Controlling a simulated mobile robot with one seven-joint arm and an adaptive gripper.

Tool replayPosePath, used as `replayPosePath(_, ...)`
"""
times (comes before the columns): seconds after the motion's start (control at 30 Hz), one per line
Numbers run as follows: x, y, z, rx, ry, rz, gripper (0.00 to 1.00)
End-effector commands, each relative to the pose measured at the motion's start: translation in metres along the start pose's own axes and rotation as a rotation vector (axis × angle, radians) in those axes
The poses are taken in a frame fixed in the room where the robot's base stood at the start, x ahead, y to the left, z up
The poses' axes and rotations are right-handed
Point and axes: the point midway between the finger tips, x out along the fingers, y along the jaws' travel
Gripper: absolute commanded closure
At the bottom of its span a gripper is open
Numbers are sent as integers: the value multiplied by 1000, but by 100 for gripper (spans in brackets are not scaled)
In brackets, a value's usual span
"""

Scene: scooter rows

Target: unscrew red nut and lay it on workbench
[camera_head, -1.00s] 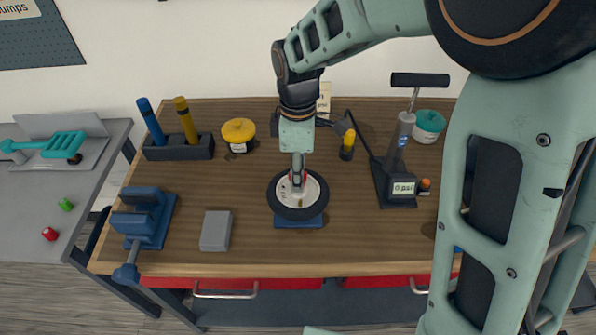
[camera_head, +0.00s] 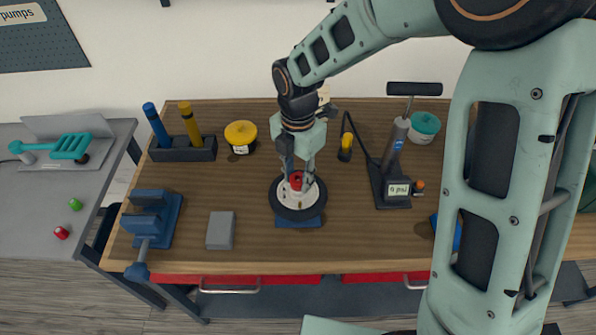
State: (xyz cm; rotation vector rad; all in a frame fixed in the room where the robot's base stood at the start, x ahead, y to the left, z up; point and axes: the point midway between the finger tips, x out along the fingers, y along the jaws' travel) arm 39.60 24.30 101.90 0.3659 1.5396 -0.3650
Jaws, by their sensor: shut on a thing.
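A black-tyred wheel with a white hub (camera_head: 311,201) lies on a blue stand (camera_head: 299,222) at the front middle of the workbench (camera_head: 375,247). The red nut (camera_head: 296,181) is at the hub's centre. My gripper (camera_head: 297,180) points down over the hub, with one finger on each side of the red nut, and is shut on it. Whether the nut is still on its thread cannot be told. The fingers hide part of the nut and hub.
A grey block (camera_head: 220,230) and a blue vise (camera_head: 151,217) stand left of the wheel. A pump (camera_head: 394,165) stands to the right, a yellow-lidded jar (camera_head: 241,135) behind. Bare wood lies between block and wheel. A small red piece (camera_head: 61,233) lies on the grey side table.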

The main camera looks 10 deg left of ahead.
Motion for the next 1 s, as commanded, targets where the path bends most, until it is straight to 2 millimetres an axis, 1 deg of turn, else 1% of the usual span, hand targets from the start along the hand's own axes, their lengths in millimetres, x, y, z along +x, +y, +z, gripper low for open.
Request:
replayPosePath(0.1, -2, 0, -1, -76, 2, -1, 94)
replayPosePath(0.5, -1, -1, 0, -319, 3, -1, 94)
replayPosePath(0.8, 1, -1, 0, -747, 3, 1, 94)
replayPosePath(0.9, 1, -1, 0, -845, 2, 0, 94)
replayPosePath(1.0, 1, -1, 0, -892, 2, -1, 94)
